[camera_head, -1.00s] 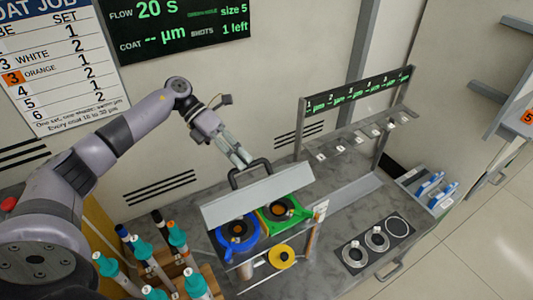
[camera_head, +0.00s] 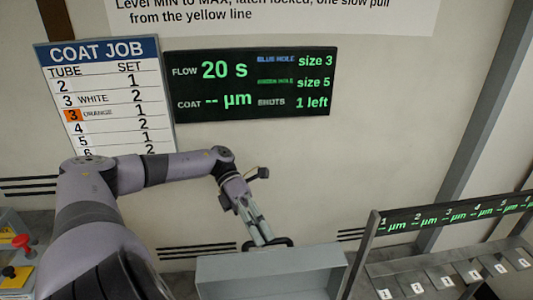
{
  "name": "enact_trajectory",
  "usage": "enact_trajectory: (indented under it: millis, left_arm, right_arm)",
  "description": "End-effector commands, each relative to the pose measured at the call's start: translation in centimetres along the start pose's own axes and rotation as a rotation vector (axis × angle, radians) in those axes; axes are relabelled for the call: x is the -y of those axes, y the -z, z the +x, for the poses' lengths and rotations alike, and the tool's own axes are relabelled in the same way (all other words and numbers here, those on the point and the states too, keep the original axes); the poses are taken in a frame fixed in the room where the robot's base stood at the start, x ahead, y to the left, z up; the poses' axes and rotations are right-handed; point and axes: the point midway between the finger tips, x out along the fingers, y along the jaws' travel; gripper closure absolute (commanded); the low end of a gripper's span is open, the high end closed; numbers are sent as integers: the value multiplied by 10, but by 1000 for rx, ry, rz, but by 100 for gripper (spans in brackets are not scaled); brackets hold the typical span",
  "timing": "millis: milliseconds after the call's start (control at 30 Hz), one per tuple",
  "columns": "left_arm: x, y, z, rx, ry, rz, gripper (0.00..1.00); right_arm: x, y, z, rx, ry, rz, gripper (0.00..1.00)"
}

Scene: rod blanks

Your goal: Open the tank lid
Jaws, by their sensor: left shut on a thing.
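The tank lid (camera_head: 270,275) is a grey panel at the bottom middle of the head view, with its broad face toward me and a black handle (camera_head: 285,241) on its top edge. My left gripper (camera_head: 263,238) reaches down to this handle from above and is shut on it. The fingertips partly cover the handle. The lid's lower edge and the tank below it are outside the picture, so its full tilt cannot be read. My right gripper is not in view.
A grey rack with a numbered display (camera_head: 455,222) and several labelled slots stands to the right. A coat job chart (camera_head: 107,100) and a black readout board (camera_head: 250,83) hang on the wall behind. A red button (camera_head: 21,241) is at the far left.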

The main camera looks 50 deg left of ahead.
Motion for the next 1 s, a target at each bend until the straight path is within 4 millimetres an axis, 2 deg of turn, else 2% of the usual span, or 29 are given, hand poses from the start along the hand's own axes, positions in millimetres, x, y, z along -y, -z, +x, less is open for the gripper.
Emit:
enact_trajectory:
  millis: [33,467,500,700,800,1000]
  left_arm:
    - [-10,9,9,-19,-3,-17,100]
    - [-10,11,10,-20,-1,-17,100]
    - [-10,11,10,-20,-1,-17,86]
    - [-8,9,7,-18,-2,-15,73]
    - [-7,9,6,-16,-2,-13,67]
    - [-6,8,5,-15,-3,-12,67]
  right_arm:
    - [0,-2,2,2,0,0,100]
    - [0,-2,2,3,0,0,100]
    - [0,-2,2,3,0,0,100]
    - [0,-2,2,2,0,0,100]
    - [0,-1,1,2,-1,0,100]
    - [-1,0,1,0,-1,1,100]
